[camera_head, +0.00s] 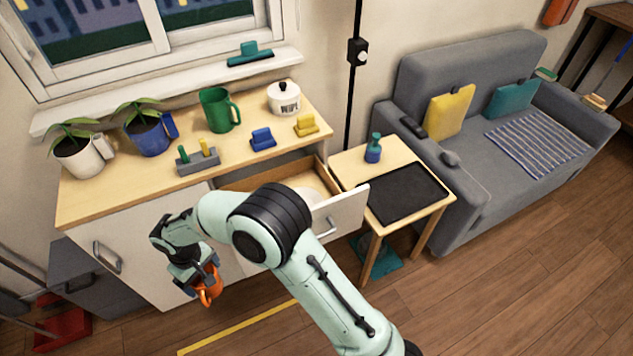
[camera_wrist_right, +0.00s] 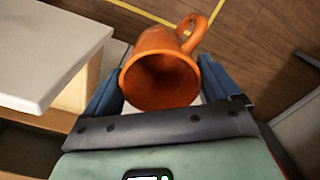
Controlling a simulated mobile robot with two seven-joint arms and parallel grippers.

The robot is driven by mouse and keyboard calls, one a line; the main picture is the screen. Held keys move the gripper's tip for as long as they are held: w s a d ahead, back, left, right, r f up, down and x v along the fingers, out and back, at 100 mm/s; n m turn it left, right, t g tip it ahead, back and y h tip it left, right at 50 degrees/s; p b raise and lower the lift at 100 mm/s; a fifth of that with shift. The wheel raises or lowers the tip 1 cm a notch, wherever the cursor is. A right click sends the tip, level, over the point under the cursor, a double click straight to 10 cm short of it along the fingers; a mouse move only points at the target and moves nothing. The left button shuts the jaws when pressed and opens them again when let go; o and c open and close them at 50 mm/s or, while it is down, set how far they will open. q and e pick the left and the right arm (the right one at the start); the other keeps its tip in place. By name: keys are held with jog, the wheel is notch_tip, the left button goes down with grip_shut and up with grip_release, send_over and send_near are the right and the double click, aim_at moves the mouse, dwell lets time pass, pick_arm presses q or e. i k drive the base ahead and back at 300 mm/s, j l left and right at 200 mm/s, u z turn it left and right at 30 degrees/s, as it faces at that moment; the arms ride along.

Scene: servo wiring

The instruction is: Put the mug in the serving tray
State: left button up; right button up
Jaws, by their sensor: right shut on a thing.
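An orange mug (camera_head: 210,292) is held in my right gripper (camera_head: 199,280), low in front of the white cabinet. In the right wrist view the mug (camera_wrist_right: 160,70) sits between the two blue fingers of the gripper (camera_wrist_right: 161,88), its open mouth toward the camera and its handle at the top right. My right gripper is shut on it. A black tray (camera_head: 405,192), apparently the serving tray, lies on the small wooden side table at the right, away from the mug. No object lies on the tray's visible surface. My left gripper is not in view.
A drawer (camera_head: 340,215) stands open between my arm and the side table (camera_head: 345,168). A blue bottle (camera_head: 373,148) stands behind the tray. The counter (camera_head: 110,192) holds plants, a green mug (camera_head: 217,110), a white pot (camera_head: 284,98) and small blocks. A grey sofa (camera_head: 425,80) is at right.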

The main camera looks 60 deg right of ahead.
aim_at(382, 204)
jog(key=k+l+u, duration=0.2)
jog(key=u, duration=0.3)
jog(key=k+l+u, duration=0.1)
jog(key=k+u, duration=0.15)
jog(key=u, duration=0.2)
jog(key=k+l+u, duration=0.1)
jog(key=k+u, duration=0.45)
jog(key=k, duration=0.2)
jog(key=k+z, duration=0.1)
jog(key=z, duration=0.35)
jog(key=l+z, duration=0.1)
jog(key=z, duration=0.4)
jog(key=k+l+z, duration=0.1)
jog(key=z, duration=0.35)
